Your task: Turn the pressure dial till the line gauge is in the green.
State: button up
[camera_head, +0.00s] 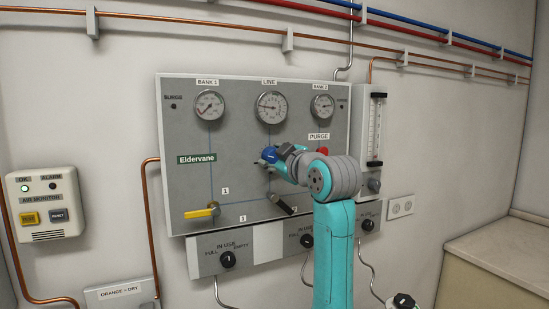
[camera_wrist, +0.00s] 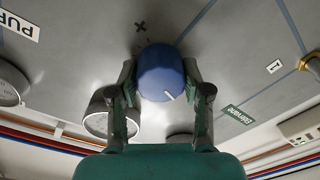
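The blue pressure dial (camera_head: 269,155) sits on the grey panel below the line gauge (camera_head: 271,107). In the wrist view the dial (camera_wrist: 161,72) has a white pointer mark on its rim, and a plus mark is on the panel beside it. The line gauge's needle points left; a green band is too small to make out. My gripper (camera_wrist: 161,78) has one finger against each side of the dial and appears shut on it. In the head view my gripper (camera_head: 277,157) reaches the dial from the right, its fingertips partly hidden by the wrist.
The bank 1 gauge (camera_head: 210,105) and bank 2 gauge (camera_head: 322,107) flank the line gauge. A red purge button (camera_head: 323,151) is close to my wrist. A yellow lever (camera_head: 202,211) and a dark lever (camera_head: 281,204) are lower. A flowmeter (camera_head: 375,130) stands at right.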

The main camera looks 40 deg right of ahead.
jog(key=shift+c, duration=0.6)
jog(key=shift+m, duration=0.3)
jog(key=m, duration=0.3)
jog(key=shift+m, duration=0.3)
jog(key=m, duration=0.4)
jog(key=shift+f+m, duration=0.1)
jog(key=shift+m, duration=0.3)
jog(key=m, duration=0.4)
jog(key=shift+d+h, duration=0.1)
jog(key=shift+h, duration=0.3)
jog(key=shift+m, duration=2.2)
